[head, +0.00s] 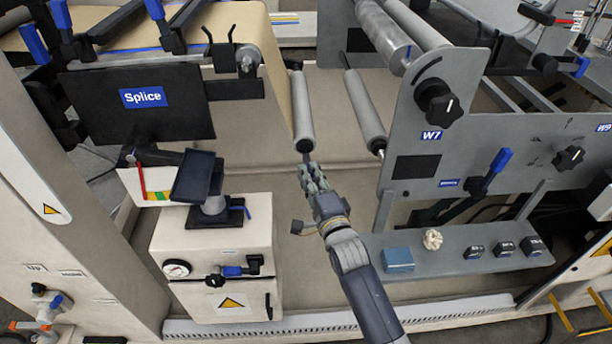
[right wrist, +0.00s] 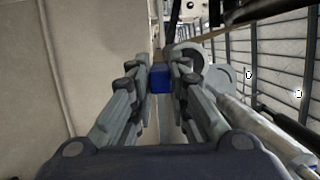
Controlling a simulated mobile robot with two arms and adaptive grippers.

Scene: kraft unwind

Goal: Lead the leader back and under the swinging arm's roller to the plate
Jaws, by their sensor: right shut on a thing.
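The brown kraft web (head: 225,25) runs over the machine at upper left in the head view. A grey roller (head: 303,115) slants down beside its right edge, and a second roller (head: 365,110) stands to the right. Which of them is on the swinging arm, I cannot tell. My right gripper (head: 312,177) is just below the first roller's near end. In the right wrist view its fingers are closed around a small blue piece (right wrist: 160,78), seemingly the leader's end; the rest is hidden. A dark plate (head: 150,115) labelled Splice is at left. My left gripper is not in view.
A cream cabinet (head: 215,250) with a gauge and a small dark tilted pad (head: 197,176) stands left of my right arm. A grey shelf (head: 450,255) at right holds a blue box (head: 398,260), a crumpled pale lump (head: 432,239) and several black blocks. The W7 panel (head: 430,135) stands behind it.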

